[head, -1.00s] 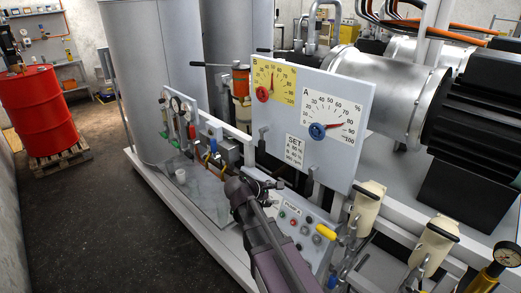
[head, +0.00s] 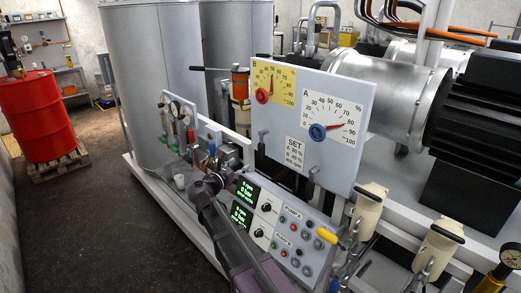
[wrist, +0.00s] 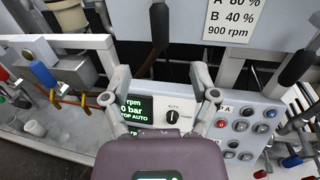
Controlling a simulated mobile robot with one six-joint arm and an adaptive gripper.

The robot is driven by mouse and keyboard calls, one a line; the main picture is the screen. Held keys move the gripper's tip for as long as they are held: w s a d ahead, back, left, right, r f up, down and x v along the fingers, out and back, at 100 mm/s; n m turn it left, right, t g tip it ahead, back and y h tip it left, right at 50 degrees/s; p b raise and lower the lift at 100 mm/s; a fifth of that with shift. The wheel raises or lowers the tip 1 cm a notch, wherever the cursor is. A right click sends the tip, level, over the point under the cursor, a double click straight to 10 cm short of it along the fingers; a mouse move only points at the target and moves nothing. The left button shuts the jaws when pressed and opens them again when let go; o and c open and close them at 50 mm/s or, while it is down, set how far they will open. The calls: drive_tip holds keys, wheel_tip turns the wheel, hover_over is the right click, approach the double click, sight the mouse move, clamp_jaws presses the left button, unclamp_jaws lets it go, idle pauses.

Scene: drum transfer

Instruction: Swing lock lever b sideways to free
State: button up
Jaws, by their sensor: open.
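The board (head: 355,112) carries a yellow dial B (head: 283,85) with a red knob and a white dial A (head: 340,118) with a blue knob. A dark-handled lever (head: 262,138) hangs at the board's lower left, on dial B's side, and looks like lock lever b. In the wrist view this lever (wrist: 159,27) is upright, above and beyond the fingertips. A second, similar lever (head: 313,174) is farther right, also in the wrist view (wrist: 297,66). No lever label is readable. My gripper (wrist: 161,82) is open and empty, apart from both levers; it is left of the board in the head view (head: 208,183).
The control panel (head: 312,225) with green displays, knobs and buttons lies just beyond and right of my gripper. Gauges and valves (head: 180,115) stand at the left. A white cup (wrist: 36,129) sits on the ledge. A red drum (head: 38,115) stands on a pallet, with clear floor nearby.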

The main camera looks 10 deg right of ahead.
sight(259, 150)
drive_tip(key=x, duration=1.4)
drive_tip(key=shift+s, duration=0.1)
drive_tip(key=shift+c, duration=0.2)
drive_tip(key=shift+a, duration=0.1)
clamp_jaws()
